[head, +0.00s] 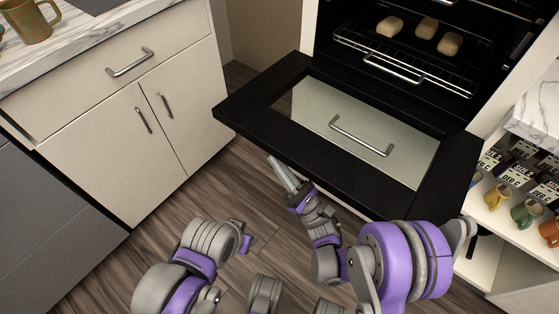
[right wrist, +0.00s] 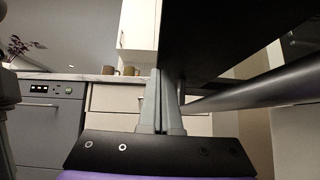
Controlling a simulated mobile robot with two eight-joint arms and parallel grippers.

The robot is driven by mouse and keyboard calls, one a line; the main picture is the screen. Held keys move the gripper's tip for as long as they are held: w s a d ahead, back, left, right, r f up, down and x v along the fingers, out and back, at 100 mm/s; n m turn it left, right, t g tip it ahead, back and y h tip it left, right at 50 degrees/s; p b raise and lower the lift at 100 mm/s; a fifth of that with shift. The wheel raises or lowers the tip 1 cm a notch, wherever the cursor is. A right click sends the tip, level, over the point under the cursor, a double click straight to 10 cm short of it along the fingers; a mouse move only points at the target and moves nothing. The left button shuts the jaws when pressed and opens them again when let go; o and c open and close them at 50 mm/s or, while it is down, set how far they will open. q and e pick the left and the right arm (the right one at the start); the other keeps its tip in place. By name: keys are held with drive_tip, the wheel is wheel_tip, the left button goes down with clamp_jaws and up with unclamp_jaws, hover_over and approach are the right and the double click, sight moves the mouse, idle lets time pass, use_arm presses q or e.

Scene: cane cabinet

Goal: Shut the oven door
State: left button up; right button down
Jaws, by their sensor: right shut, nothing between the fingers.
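The black oven door (head: 248,103) is swung down open, lying roughly flat in front of the oven cavity. A pale panel with a metal handle shows through its glass. My right gripper (head: 272,162) is shut and empty, just beyond the door's front edge, toward the front left. In the right wrist view, my right gripper (right wrist: 158,78) points up beside the dark underside of the door (right wrist: 225,40), overlapping its edge; I cannot tell whether they touch. A dark bar (right wrist: 255,87) runs below the door there. My left arm shows at the bottom, but its fingers do not.
Inside the oven, a wire rack (head: 345,42) carries bread-like pieces (head: 427,27). A cream cabinet (head: 120,130) with a marble top stands at left. An open shelf with mugs (head: 527,212) stands at right. Wood floor (head: 215,185) is clear between cabinet and door.

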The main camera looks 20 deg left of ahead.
sight(278, 150)
drive_tip(key=shift+r+m+p, duration=0.3)
drive_tip(key=shift+r+p, duration=0.05)
drive_tip(key=shift+r, duration=0.15)
wheel_tip(278, 150, up, 7)
drive_tip(key=m+t+h+p, duration=0.1)
drive_tip(key=m+t+p, duration=0.1)
drive_tip(key=m+t+h+p, duration=0.1)
drive_tip(key=m+t+p, duration=0.1)
drive_tip(key=m, duration=0.1)
drive_tip(key=shift+r+t+h+p, duration=0.1)
drive_tip(key=shift+t+h+p, duration=0.2)
drive_tip(key=shift+p, duration=0.05)
use_arm(q)
wheel_tip(278, 150, up, 24)
drive_tip(key=p, duration=1.7)
drive_tip(key=shift+s+r+t, duration=0.2)
drive_tip(key=shift+s+t, duration=0.15)
drive_tip(key=shift+t, duration=0.05)
use_arm(e)
drive_tip(key=w+d+r+m+t+h, duration=0.2)
drive_tip(key=w+r+m+h, duration=0.3)
drive_tip(key=r, duration=0.5)
drive_tip(key=w+d+r+m+t+h, duration=0.2)
drive_tip(key=w+r+m+t+h, duration=0.1)
drive_tip(key=w+r+m+h, duration=0.3)
drive_tip(key=shift+w+d+r+m, duration=0.15)
drive_tip(key=shift+w+r+m, duration=1.05)
drive_tip(key=shift+r+m, duration=1.15)
drive_tip(key=shift+r+n, duration=0.2)
drive_tip(key=shift+n, duration=0.15)
